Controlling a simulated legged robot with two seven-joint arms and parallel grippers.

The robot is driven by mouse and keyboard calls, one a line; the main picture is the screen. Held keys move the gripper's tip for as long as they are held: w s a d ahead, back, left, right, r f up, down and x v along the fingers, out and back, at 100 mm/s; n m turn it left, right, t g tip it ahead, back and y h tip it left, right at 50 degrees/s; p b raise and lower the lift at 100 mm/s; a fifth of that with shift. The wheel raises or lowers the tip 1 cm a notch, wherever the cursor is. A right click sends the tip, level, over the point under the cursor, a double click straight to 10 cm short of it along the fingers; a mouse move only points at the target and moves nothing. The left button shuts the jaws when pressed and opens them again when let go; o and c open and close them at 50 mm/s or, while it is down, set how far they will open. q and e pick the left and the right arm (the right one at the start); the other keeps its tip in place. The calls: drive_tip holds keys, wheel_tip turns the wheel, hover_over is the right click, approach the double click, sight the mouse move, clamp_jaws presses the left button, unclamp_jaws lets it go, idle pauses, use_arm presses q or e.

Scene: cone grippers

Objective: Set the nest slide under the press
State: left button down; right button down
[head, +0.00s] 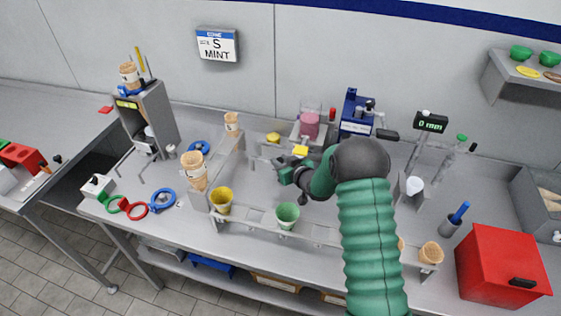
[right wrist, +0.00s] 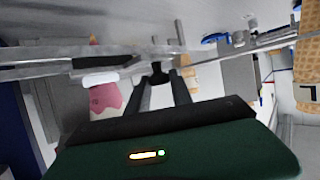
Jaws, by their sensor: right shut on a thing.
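My right gripper (head: 280,167) is over the middle of the bench, its green arm coming in from the lower right. In the right wrist view its two dark fingers (right wrist: 160,92) close on a small dark knob (right wrist: 158,72) beside a long grey bar (right wrist: 45,62). The knob seems to be the nest slide's handle; the slide's body is not clear. Behind the gripper stands a clear-sided unit with a pink block (head: 309,124), also in the right wrist view (right wrist: 105,98). To its right is a blue machine (head: 354,112). I cannot tell which is the press. My left gripper is not in view.
A front rail holds a yellow cup (head: 221,200), a green cup (head: 287,215) and a cone (head: 431,253) at the right. Another cone (head: 194,169) stands left of the gripper. A red box (head: 499,264) sits at the right front. A grey tower (head: 151,118) stands at the left.

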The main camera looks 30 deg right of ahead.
drive_tip(key=shift+r, duration=0.1)
idle(0.7)
drive_tip(key=s+d+p, duration=0.2)
drive_tip(key=s+d, duration=0.9)
drive_tip(key=s, duration=0.2)
drive_tip(key=shift+s+d, duration=0.3)
drive_tip(key=shift+d, duration=0.1)
drive_tip(key=c, duration=1.4)
unclamp_jaws()
drive_tip(key=shift+s, duration=0.1)
drive_tip(key=shift+o, duration=1.2)
drive_tip(key=shift+s, duration=0.15)
drive_tip(key=shift+s+d, duration=0.1)
